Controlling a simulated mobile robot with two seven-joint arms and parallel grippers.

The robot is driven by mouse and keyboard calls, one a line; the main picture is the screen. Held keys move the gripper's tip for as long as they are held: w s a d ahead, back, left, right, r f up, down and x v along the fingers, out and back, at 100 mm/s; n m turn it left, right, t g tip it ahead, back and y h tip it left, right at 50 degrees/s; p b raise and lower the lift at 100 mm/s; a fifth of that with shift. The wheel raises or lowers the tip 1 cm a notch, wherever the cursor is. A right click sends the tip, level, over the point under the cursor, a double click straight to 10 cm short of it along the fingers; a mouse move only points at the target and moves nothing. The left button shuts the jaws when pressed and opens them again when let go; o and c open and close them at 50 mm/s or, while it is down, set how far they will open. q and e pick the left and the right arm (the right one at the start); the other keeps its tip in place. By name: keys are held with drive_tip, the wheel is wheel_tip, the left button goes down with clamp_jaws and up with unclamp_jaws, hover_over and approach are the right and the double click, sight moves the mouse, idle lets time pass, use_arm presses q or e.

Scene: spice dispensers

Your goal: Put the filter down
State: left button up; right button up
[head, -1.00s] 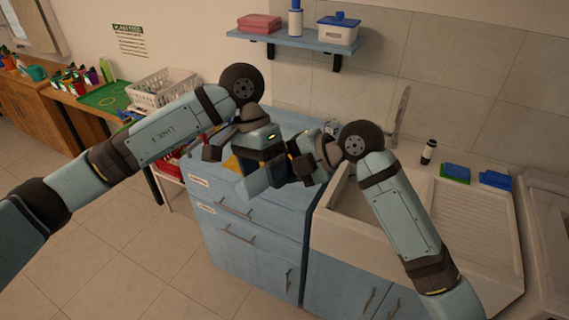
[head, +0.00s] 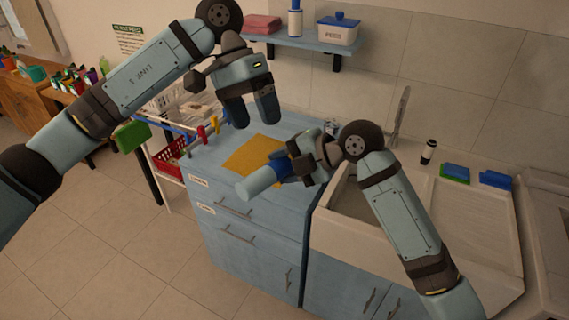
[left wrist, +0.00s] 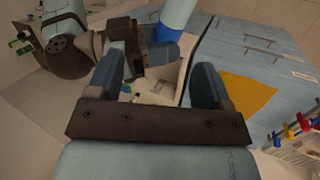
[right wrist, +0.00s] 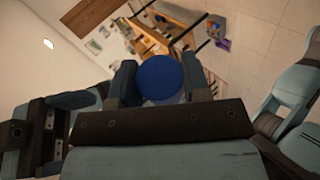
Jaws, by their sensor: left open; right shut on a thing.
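The filter (head: 258,182) looks like a light blue cylinder with a dark blue end. My right gripper (head: 287,167) is shut on it at the dark blue part and holds it tilted above the blue counter. The round dark blue end (right wrist: 160,79) shows between the right fingers in the right wrist view. My left gripper (head: 252,108) is open and empty, higher up and apart from the filter. In the left wrist view the filter (left wrist: 175,14) is at the top, beyond the open left fingers.
A yellow cloth (head: 255,152) lies on the blue counter (head: 212,160), partly hidden by my right gripper and the filter. The sink (head: 352,200) is right of it. A shelf (head: 300,42) hangs above.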

drive_tip(key=shift+w+a, duration=0.1)
use_arm(q)
drive_tip(key=w+f+n+t+h, duration=0.35)
drive_tip(key=n+h, duration=0.45)
drive_tip(key=n, duration=0.6)
drive_tip(key=w+f+n+t+h, duration=0.2)
drive_tip(key=f+n+t+h, duration=0.15)
drive_tip(key=n+h, duration=0.8)
drive_tip(key=s+a+f+n+t+y, duration=0.3)
drive_tip(key=f+n+t+y, duration=0.5)
drive_tip(key=n, duration=0.7)
drive_tip(key=s+a+f+n+t+y, duration=0.25)
drive_tip(key=f+n+t, duration=0.35)
drive_tip(key=f+n, duration=0.65)
drive_tip(key=s+a+f+n+g+y, duration=0.2)
drive_tip(key=s+f+n+y, duration=0.3)
drive_tip(key=s+f+n, duration=0.4)
drive_tip(key=s+a+f+n+g+y, duration=0.3)
drive_tip(key=s+f+n, duration=0.6)
drive_tip(key=s+n, duration=0.4)
drive_tip(key=shift+s+g+y, duration=0.8)
drive_tip(key=shift+s+y, duration=0.2)
drive_tip(key=shift+s, duration=0.1)
